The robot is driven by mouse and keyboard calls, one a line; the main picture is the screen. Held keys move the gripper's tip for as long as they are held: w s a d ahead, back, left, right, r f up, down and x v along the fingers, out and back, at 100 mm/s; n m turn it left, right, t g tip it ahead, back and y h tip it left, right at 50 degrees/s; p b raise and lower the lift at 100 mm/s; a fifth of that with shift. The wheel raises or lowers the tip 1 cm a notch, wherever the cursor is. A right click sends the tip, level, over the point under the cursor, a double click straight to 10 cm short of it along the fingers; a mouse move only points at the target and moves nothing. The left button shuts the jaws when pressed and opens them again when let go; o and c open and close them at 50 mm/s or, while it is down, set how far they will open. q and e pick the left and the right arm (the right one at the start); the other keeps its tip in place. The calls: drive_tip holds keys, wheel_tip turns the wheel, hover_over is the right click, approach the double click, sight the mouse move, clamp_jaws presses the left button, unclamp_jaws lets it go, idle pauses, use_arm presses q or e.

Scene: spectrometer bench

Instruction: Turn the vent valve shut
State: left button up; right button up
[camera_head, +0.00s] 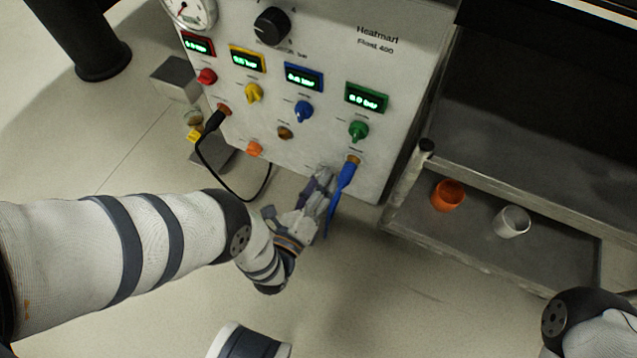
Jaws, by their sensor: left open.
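The pale instrument panel (330,105) carries a row of small coloured valve knobs under lit displays: red (207,76), yellow (254,93), blue (303,110) and green (358,130). An orange knob (254,149) sits lower down. The labels are too small to read, so I cannot tell which one is the vent valve. My left gripper (319,187) is open at the panel's lower edge, below the blue and green knobs, close beside a blue hose (342,188). I cannot tell whether it touches the hose. My right gripper is out of view.
A black cable (204,158) loops from the panel's left port. A large black dial (272,26) and a gauge (190,10) are higher up. Right of the panel, a grey shelf (480,240) holds an orange cup (448,195) and a whitish cup (512,221).

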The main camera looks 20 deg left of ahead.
use_arm(q)
clamp_jaws()
drive_tip(key=shift+f+n, duration=0.1)
drive_tip(key=shift+n, duration=8.5)
drive_tip(key=shift+s, duration=0.1)
unclamp_jaws()
